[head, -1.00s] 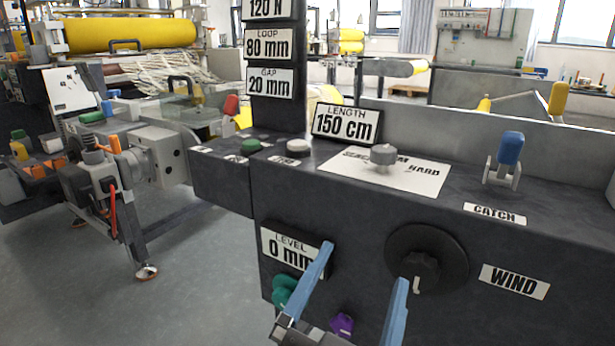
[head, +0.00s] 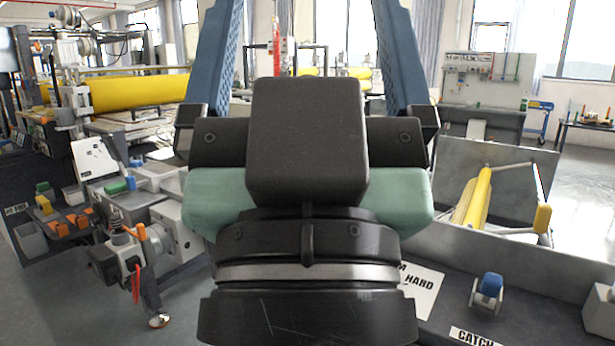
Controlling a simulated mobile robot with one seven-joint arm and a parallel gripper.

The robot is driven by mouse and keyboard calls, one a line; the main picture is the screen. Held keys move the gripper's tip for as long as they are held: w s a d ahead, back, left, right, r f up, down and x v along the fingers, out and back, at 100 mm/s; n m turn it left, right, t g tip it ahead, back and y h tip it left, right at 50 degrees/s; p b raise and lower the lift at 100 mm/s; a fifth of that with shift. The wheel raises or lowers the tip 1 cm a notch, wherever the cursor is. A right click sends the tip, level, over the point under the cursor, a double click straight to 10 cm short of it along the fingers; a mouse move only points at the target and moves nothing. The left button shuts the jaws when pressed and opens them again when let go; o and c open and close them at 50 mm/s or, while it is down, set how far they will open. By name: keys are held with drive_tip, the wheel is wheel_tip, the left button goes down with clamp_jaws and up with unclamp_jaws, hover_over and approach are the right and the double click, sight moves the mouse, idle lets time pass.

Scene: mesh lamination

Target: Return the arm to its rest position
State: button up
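My gripper (head: 305,20) now fills the middle of the head view, close to the camera and pointing up. Its two blue fingers stand wide apart, with nothing seen between them; their tips are cut off by the top edge. Its dark body hides much of the control console (head: 455,290), including the display signs. On the console's visible top, the blue catch lever (head: 489,288) and part of the white label with HARD (head: 422,290) show at lower right.
A grey machine (head: 185,225) with an orange-handled clamp stands at left. A yellow roll (head: 135,91) lies behind it. Yellow rollers (head: 478,197) sit behind the console at right. Open floor (head: 185,320) shows at lower left.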

wheel_tip(320, 180, up, 24)
drive_tip(key=p, duration=2.2)
drive_tip(key=shift+r, duration=0.25)
